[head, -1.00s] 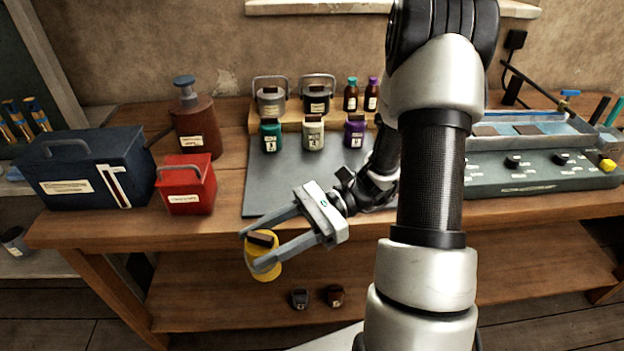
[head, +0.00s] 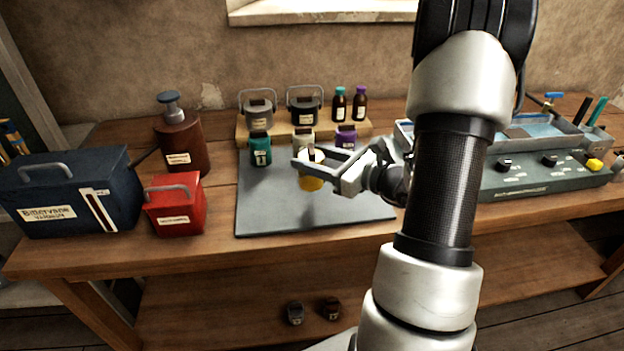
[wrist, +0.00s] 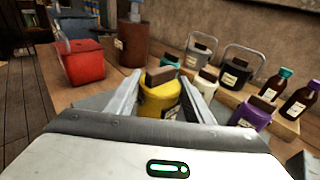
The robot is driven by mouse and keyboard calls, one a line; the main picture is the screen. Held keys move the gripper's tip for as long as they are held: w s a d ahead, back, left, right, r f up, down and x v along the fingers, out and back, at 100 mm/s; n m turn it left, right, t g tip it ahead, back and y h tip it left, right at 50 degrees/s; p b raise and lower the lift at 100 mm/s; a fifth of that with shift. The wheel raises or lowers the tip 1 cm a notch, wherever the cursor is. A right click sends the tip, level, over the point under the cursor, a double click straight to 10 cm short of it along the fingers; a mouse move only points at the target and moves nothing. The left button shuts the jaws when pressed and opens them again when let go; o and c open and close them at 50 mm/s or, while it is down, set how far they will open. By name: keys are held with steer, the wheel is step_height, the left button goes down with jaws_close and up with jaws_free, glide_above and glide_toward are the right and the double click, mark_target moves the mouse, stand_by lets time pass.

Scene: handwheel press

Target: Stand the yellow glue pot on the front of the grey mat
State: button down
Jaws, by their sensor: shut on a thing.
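My gripper (head: 325,163) is shut on the yellow glue pot (head: 311,184), over the middle of the grey mat (head: 270,207). In the wrist view the yellow pot (wrist: 160,97) sits between the two fingers, with a brown block-like top and a pale label. The pot looks roughly upright. A dark shadow lies on the mat below it, and the pot seems to be held above the surface. The fingers hide part of the pot in the head view.
Green (head: 260,150), white (head: 304,139) and purple (head: 346,138) pots stand along the mat's back, close behind the held pot. A wooden riser (head: 246,127) carries cans and bottles. A red box (head: 174,212) stands left. The mat's front is clear.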

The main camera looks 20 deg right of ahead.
steer(key=shift+f+b, duration=0.35)
steer(key=shift+f, duration=1.85)
steer(key=shift+f, duration=0.2)
steer(key=c, duration=0.9)
jaws_free()
steer(key=shift+r, duration=0.1)
steer(key=shift+r, duration=0.2)
steer(key=v, duration=1.2)
steer(key=shift+f+p, duration=0.2)
steer(key=shift+p, duration=0.15)
steer(key=shift+a, duration=0.1)
